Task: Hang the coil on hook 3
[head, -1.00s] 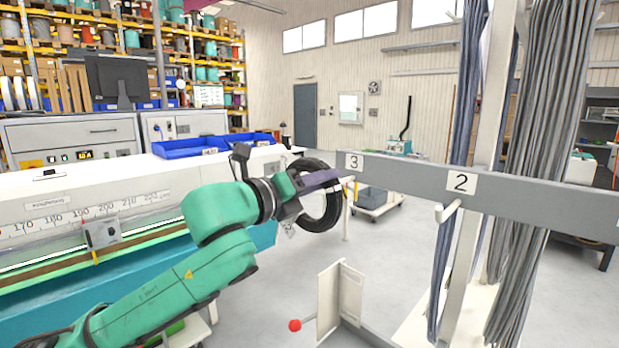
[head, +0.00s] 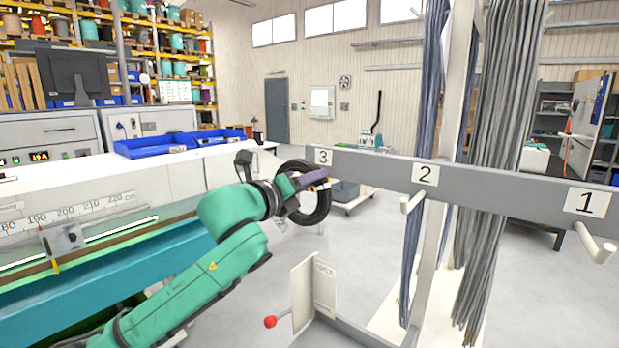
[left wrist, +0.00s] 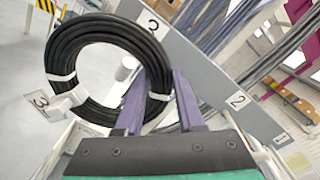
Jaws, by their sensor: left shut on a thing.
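The coil is a black cable ring with white ties (head: 318,208); it fills the upper left of the left wrist view (left wrist: 62,62), with a white tag marked 3 (left wrist: 40,100). My left gripper (head: 318,178) has purple fingers (left wrist: 157,88) shut on the coil's near right side. The plate for hook 3 (head: 323,157) is at the left end of a grey rail, just above the coil in the head view. A white peg end (left wrist: 124,68) shows inside the coil's opening in the wrist view. I cannot tell whether it passes through. My right gripper is not in view.
The grey rail (head: 380,172) runs right past hook 2 (head: 412,203) and hook 1 (head: 598,250). Grey cable bundles (head: 500,150) hang behind it. A white bench (head: 130,190) with blue trays (head: 155,147) stands left. A red-knobbed lever (head: 270,321) is below.

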